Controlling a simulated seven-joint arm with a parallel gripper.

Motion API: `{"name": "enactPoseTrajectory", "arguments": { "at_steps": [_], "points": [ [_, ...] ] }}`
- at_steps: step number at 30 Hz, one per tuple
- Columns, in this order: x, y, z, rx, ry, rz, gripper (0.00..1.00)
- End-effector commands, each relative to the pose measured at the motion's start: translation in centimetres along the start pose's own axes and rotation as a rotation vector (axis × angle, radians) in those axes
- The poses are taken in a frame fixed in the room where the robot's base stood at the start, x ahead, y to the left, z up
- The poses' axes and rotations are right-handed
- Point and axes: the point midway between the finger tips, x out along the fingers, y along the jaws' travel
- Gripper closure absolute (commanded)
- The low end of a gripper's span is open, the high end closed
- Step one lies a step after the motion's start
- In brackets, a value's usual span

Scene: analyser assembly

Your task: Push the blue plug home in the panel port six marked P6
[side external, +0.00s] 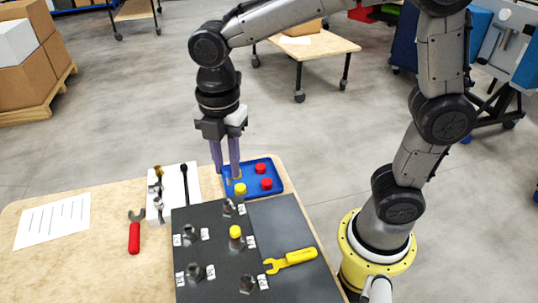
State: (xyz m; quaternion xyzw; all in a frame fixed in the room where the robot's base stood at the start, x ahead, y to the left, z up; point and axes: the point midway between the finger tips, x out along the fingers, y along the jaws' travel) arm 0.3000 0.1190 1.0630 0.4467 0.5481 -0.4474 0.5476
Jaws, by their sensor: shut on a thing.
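My gripper (228,174) points down at the left part of the blue tray (279,187). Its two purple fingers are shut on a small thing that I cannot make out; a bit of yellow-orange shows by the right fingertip. I see no blue plug. The dark panel (215,267) lies on the table in front of the tray and carries several metal ports with small white labels. The labels are too small to read, so I cannot tell which port is P6. A yellow plug (235,232) sits at one of the panel's ports.
The tray holds two red plugs (261,168) (266,183) and a yellow plug (240,188). A yellow wrench (291,260) lies on the panel's right part. A red-handled wrench (134,237), a white sheet with small parts (174,181) and a lined paper (53,221) lie left.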

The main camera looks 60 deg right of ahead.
Motion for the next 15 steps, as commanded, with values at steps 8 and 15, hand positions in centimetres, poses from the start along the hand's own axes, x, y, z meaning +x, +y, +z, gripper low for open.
{"name": "enactPoseTrajectory", "arguments": {
  "at_steps": [8, 15],
  "points": [
    [3.8, 4.7, -9.3, -0.228, -0.001, -0.004, 1.0],
    [6.3, 4.1, -12.8, -0.313, 0.0, -0.001, 1.0]
  ]
}}
